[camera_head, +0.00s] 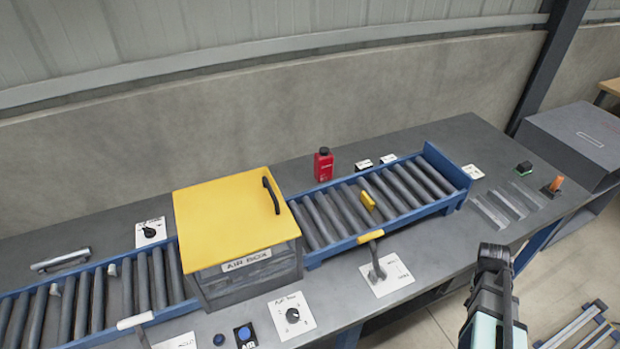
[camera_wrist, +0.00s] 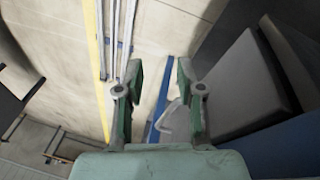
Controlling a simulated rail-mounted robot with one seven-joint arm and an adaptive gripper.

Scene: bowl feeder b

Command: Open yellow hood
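The yellow hood (camera_head: 225,222) lies flat and closed on top of a grey box labelled "AIR BOX" (camera_head: 247,276), left of the middle in the head view. A black handle (camera_head: 271,195) stands on the hood's right side. My gripper (camera_head: 494,258) is at the lower right of the head view, in front of the bench's right part and far from the hood. In the wrist view my gripper (camera_wrist: 160,95) has its two fingers spread with nothing between them. The hood does not show in the wrist view.
A blue roller conveyor (camera_head: 340,205) runs through the box, with a yellow piece (camera_head: 367,200) on it. A red bottle (camera_head: 323,165) stands behind it. A lever with a yellow grip (camera_head: 370,237), a knob (camera_head: 293,315) and a blue button (camera_head: 244,333) sit along the front.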

